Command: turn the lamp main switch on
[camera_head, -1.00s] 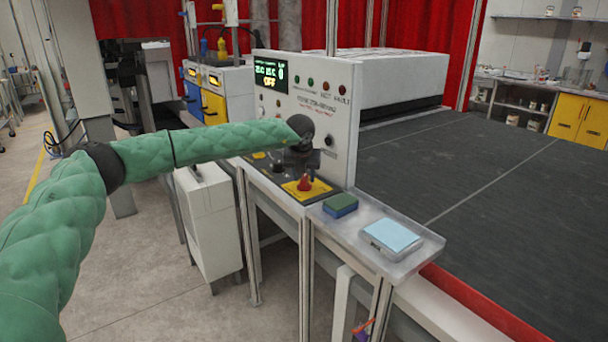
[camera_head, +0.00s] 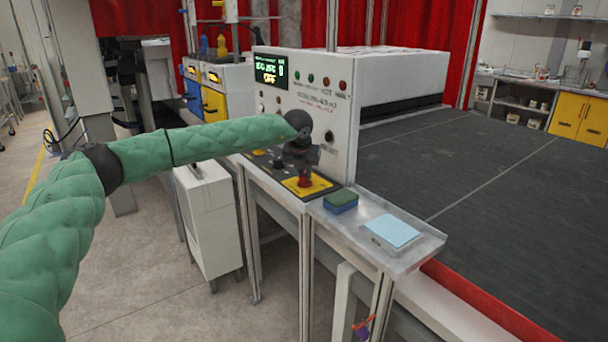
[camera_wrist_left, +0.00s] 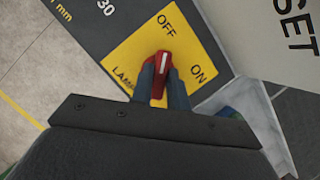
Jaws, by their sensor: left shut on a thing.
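The lamp main switch is a red handle (camera_head: 304,183) on a yellow plate (camera_head: 320,185), on the sloping panel at the machine's near corner. In the left wrist view the red handle (camera_wrist_left: 161,70) points roughly toward the word OFF on the plate (camera_wrist_left: 130,55); ON is printed to its right. My left gripper (camera_head: 303,172) is above the plate, pointing down. In the wrist view its two fingers (camera_wrist_left: 162,88) stand on either side of the handle, shut on it. The handle's lower part is hidden between the fingers. My right gripper is not in view.
The white control face (camera_head: 318,100) with its green display (camera_head: 270,72) reading OFF rises just behind the gripper. A green-and-blue sponge (camera_head: 341,200) and a light blue pad (camera_head: 391,231) lie on the shelf to the right. A dark conveyor bed (camera_head: 460,170) extends right.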

